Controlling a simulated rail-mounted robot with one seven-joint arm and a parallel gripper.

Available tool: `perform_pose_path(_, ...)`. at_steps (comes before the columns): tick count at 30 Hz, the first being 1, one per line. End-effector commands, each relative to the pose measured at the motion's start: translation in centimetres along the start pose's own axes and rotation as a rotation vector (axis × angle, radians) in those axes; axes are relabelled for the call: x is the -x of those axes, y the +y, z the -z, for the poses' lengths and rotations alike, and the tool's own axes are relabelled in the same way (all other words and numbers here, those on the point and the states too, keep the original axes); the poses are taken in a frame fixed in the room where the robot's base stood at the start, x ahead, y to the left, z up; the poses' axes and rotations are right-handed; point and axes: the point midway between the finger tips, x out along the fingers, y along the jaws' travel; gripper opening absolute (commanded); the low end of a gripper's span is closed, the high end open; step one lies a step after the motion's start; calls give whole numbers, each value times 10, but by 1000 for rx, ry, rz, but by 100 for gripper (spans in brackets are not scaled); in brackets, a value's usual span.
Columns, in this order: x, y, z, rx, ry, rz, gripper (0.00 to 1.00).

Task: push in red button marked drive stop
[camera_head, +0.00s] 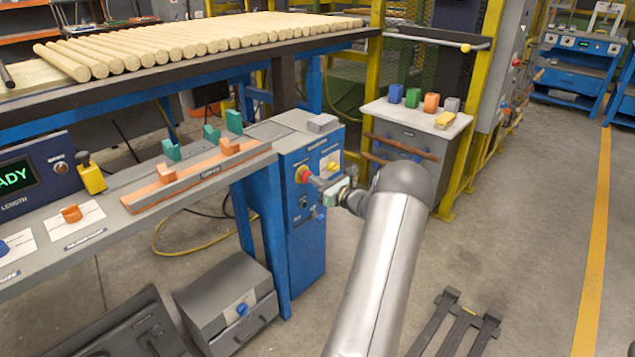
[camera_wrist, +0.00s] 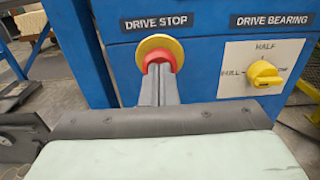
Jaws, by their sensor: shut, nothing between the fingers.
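The red drive stop button (camera_wrist: 159,60) sits in a yellow collar (camera_wrist: 172,45) on the blue cabinet, under a "DRIVE STOP" label (camera_wrist: 156,22). In the wrist view my gripper (camera_wrist: 159,70) is shut with nothing between its fingers, and its tips overlap the lower middle of the button. The tips look to be at or against its face; contact cannot be told for certain. In the head view the button (camera_head: 303,173) shows on the cabinet's side face, with my gripper (camera_head: 314,181) reaching it from the right. How far the button is pressed cannot be told.
A yellow selector knob (camera_wrist: 264,74) marked "DRIVE BEARING" is to the right on the same panel. A bench with an orange rail (camera_head: 190,182) stands left of the cabinet. A grey cart with coloured blocks (camera_head: 410,115) stands behind my arm. Floor at right is open.

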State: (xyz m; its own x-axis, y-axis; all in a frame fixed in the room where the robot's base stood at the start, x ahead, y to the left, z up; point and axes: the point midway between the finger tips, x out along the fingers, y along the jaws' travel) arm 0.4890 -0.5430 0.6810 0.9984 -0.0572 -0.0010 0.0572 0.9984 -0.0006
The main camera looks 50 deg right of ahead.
Motion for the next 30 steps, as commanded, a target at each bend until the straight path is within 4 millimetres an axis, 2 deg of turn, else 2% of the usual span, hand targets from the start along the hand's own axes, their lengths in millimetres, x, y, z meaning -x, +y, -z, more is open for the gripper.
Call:
perform_pose_path(2, -1, 1, -3, 0, -5, -1, 0)
perform_pose_path(5, 9, 3, -4, 0, -4, -3, 0)
perform_pose_path(8, 26, 5, -4, 1, -3, -7, 0)
perform_pose_path(15, 82, 6, -4, 1, -2, -10, 0)
perform_pose_path(21, 118, 5, -3, 1, -2, -11, 0)
perform_pose_path(25, 130, 6, -2, 1, -1, -12, 0)
perform_pose_path(30, 135, 6, -1, 2, -2, -14, 0)
